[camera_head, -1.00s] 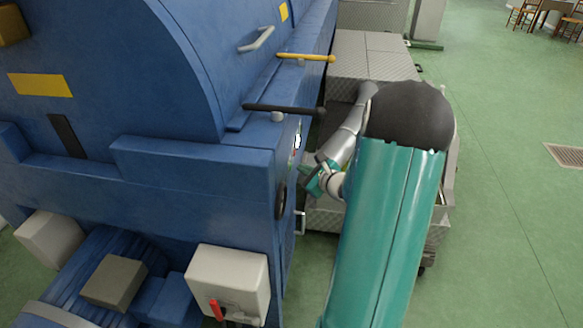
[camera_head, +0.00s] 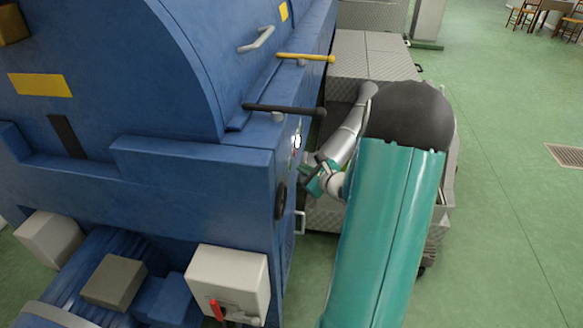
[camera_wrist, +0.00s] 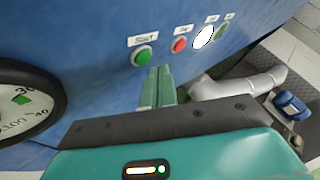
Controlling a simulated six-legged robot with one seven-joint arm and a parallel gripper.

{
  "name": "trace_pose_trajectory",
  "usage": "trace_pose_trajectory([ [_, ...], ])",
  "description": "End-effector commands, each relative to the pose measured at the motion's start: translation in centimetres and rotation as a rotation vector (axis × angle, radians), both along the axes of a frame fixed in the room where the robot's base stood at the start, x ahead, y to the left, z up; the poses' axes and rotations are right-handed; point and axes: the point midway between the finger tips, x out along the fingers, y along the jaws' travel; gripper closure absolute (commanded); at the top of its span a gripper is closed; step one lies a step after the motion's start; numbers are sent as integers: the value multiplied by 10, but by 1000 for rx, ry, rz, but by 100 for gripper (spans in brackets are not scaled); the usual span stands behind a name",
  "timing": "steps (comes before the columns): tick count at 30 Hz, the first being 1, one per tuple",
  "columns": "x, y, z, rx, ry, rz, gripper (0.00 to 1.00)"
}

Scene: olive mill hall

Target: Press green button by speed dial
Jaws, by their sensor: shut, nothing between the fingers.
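The speed dial (camera_wrist: 22,112), a black-rimmed white face with numbers, is at the left of the wrist view, cut by the frame edge. It also shows edge-on in the head view (camera_head: 281,200). A green button (camera_wrist: 142,56) with a label above it sits on the blue panel just right of the dial. My gripper (camera_wrist: 160,72) is shut and empty, its fingertips just below and right of this button in the picture. I cannot tell whether they touch the panel. In the head view my gripper (camera_head: 313,180) is beside the machine's side face.
Right of the green button are a red button (camera_wrist: 179,45), a white round light (camera_wrist: 204,37) and another green button (camera_wrist: 222,31). A black bar handle (camera_head: 285,109) and a yellow one (camera_head: 305,57) stick out above the panel. Green floor is open at right.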

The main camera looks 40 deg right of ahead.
Motion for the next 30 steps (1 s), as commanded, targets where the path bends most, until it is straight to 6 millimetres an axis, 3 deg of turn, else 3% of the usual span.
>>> trace_pose_trajectory([
  [30, 7, 6, 0, 0, 0, 0, 100],
])
